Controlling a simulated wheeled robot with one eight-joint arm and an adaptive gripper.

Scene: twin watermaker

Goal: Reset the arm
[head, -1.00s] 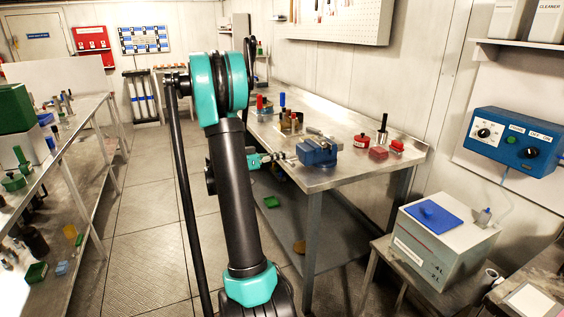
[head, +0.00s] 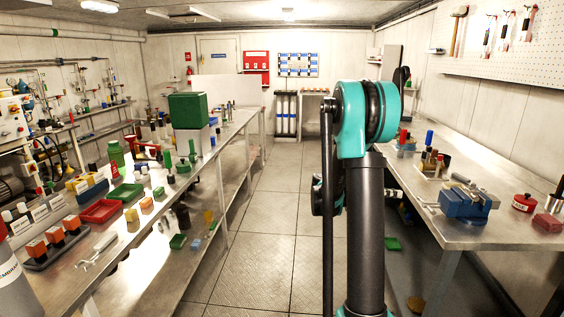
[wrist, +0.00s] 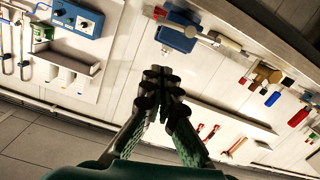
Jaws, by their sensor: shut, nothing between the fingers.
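My arm stands upright at right of centre in the head view, a black link with a teal joint on top. My gripper is hidden behind it there. In the wrist view my gripper (wrist: 160,82) is shut, its dark fingertips together with nothing between them. A blue vise (wrist: 177,32) shows beyond the fingertips, apart from them. The same vise (head: 466,203) stands on the right bench in the head view.
The left bench (head: 120,240) carries a green box (head: 188,110), a red tray (head: 100,211) and many small parts. The tiled aisle floor (head: 265,262) between them is clear.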

